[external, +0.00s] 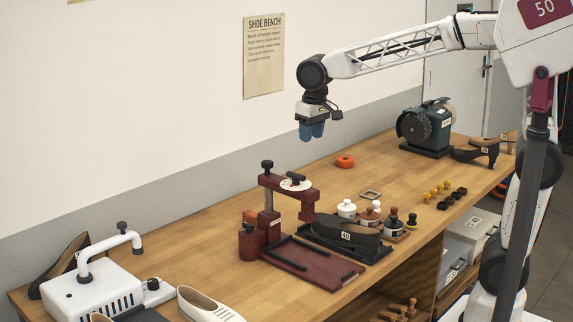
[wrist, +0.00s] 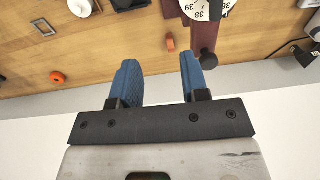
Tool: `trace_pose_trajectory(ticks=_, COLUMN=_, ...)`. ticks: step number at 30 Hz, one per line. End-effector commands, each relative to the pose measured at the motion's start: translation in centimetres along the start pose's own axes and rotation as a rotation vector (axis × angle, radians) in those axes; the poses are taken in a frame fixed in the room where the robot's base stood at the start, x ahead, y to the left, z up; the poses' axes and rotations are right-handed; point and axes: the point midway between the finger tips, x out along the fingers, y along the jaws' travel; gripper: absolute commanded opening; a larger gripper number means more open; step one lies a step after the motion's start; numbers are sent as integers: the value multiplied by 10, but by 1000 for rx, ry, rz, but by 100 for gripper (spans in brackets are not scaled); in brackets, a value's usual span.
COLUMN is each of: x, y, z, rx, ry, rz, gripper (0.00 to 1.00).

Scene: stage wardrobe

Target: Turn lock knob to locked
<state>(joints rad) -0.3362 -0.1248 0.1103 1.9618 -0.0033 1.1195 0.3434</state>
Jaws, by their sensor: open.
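A dark red clamp-like device (external: 304,204) stands on the bench. On its top arm is a white numbered dial (external: 287,186) with a black bar-shaped knob (external: 296,176); the dial also shows at the top of the wrist view (wrist: 192,9). A round black knob (external: 267,164) caps its post and shows in the wrist view (wrist: 208,60). No locked or unlocked marking is readable, and I cannot tell which knob is the lock knob. My gripper (external: 311,138) is open and empty, blue fingers pointing down, above and apart from the device; its fingers also show in the wrist view (wrist: 159,62).
A shoe last (external: 345,235), white jar (external: 346,208) and other small jars stand right of the device. An orange ring (external: 345,161) and a grinder (external: 426,127) are farther back. A white machine (external: 92,286) is front left. The wall is close behind.

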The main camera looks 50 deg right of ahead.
Motion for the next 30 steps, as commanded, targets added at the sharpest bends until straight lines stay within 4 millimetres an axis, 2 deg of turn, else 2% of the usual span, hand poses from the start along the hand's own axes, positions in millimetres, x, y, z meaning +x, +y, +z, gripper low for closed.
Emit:
trace_pose_trajectory(ticks=3, x=9, y=-30, z=-21, rx=-5, ry=-15, rz=3, gripper=42)
trace_pose_trajectory(ticks=12, x=32, y=-100, z=-63, rx=-6, ry=-47, rz=12, gripper=42)
trace_pose_trajectory(ticks=21, x=46, y=-138, z=-80, rx=-5, ry=-61, rz=17, gripper=42)
trace_pose_trajectory(ticks=30, x=56, y=-162, z=-90, rx=-7, ry=-70, rz=21, gripper=42)
